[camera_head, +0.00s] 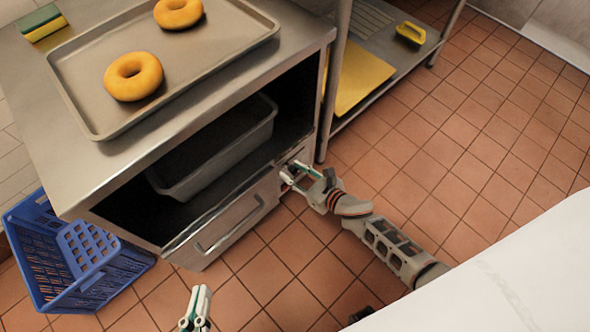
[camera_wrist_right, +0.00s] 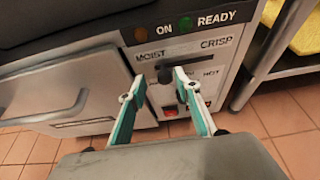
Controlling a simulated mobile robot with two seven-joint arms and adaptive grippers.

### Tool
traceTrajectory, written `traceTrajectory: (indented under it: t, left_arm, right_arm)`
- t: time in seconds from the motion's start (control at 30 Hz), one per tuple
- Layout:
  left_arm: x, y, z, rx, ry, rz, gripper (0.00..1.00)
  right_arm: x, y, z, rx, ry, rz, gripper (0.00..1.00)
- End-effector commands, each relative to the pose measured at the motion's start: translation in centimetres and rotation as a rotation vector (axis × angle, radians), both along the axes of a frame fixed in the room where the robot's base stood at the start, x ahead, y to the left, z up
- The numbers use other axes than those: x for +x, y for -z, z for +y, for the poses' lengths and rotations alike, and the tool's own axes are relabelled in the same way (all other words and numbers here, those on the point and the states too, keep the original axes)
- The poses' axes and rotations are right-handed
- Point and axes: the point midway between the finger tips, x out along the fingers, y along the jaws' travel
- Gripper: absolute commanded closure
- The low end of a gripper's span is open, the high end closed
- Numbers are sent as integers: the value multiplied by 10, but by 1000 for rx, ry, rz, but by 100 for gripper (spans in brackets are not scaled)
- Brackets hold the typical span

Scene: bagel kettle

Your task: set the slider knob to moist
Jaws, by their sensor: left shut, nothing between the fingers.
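The slider knob (camera_wrist_right: 166,74) is a small black piece on the steel control panel, seen in the right wrist view. It stands below the right end of the word MOIST, left of the word CRISP. My right gripper (camera_wrist_right: 160,78) is open, with one fingertip on each side of the knob; I cannot tell whether they touch it. In the head view my right gripper (camera_head: 291,171) is at the panel right of the drawer, and the knob is hard to make out there. My left gripper (camera_head: 195,309) is shut and empty at the bottom, away from the panel.
A drawer with a bar handle (camera_head: 230,226) lies left of the panel. Above it, a dark tub (camera_head: 216,158) sits in the open bay. A tray (camera_head: 215,53) with two bagels is on top. A blue crate (camera_head: 75,262) stands on the floor at left. Shelving stands right.

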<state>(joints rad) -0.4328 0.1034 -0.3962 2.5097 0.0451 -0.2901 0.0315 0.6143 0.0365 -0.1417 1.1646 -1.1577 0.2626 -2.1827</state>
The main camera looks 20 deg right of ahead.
Motion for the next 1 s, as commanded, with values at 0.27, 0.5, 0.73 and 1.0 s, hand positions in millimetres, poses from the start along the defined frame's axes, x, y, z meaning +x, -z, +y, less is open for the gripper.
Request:
traceTrajectory:
  t: [0.27,0.5,0.73,1.0]
  left_arm:
    - [-1,1,2,7,2,2,100]
    - [0,0,1,5,2,0,100]
    - [0,0,1,4,2,-1,100]
    - [0,0,1,4,2,-2,100]
  right_arm:
    - [-1,-2,-3,-3,2,-3,67]
    - [-28,-13,-13,-6,0,-2,67]
    - [-69,-31,-27,-2,0,-1,67]
    - [-99,-45,-37,-1,1,-1,67]
